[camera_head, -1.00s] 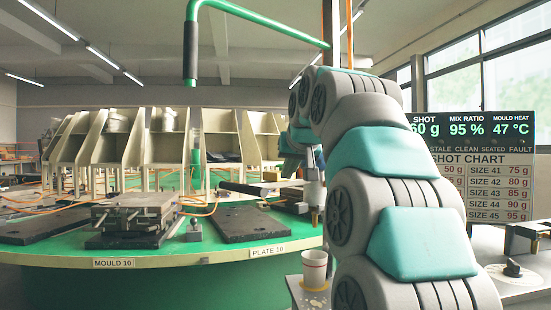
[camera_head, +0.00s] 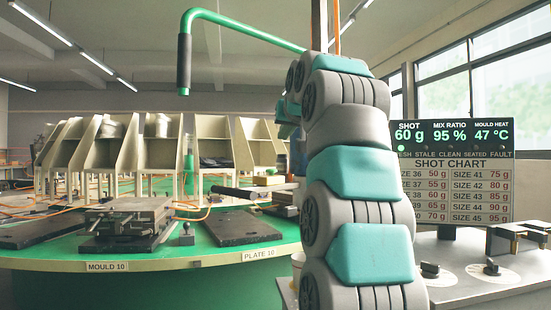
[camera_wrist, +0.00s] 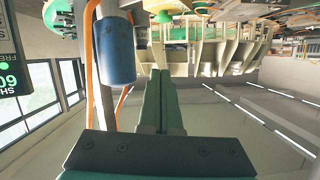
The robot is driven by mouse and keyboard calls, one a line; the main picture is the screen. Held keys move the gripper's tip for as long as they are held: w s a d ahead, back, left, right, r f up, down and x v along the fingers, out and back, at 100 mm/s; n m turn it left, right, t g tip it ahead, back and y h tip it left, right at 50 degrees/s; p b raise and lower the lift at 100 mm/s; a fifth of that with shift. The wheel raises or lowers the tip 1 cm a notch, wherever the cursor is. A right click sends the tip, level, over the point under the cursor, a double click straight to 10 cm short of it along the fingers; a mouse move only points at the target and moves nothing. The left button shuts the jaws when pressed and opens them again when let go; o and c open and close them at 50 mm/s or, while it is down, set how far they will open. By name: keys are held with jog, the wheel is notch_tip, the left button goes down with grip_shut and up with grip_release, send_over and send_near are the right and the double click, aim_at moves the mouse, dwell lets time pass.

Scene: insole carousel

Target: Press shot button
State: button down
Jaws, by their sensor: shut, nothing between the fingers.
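I cannot make out a shot button in either view. The dark display (camera_head: 450,136) at the right reads SHOT 60 g, MIX RATIO 95 %, MOULD HEAT 47 °C, with a green light lit at its left. My gripper (camera_wrist: 161,75) shows in the wrist view with its two green fingers together and empty. A blue cylinder (camera_wrist: 115,52) on the machine is just left of the fingertips there; I cannot tell whether they touch. In the head view my own arm hides the gripper's fingers and part of the machine behind it.
A shot chart (camera_head: 455,188) hangs below the display. The grey console (camera_head: 460,293) carries black knobs (camera_head: 430,270) and a bracket (camera_head: 522,238). The green carousel (camera_head: 150,256) at left holds a metal mould (camera_head: 130,216) and a dark plate (camera_head: 240,228).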

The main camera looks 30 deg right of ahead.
jog(key=p, duration=0.2)
send_over(274, 176)
jog(key=f, duration=0.3)
jog(key=shift+s+d, duration=0.2)
jog(key=shift+s+a+f+b, duration=0.1)
jog(key=shift+a+f+b, duration=0.05)
jog(key=shift+f+b, duration=0.7)
jog(key=shift+a+f+b, duration=0.15)
jog(key=shift+f+b, duration=0.2)
jog(key=shift+f, duration=0.85)
jog(key=shift+f, duration=0.1)
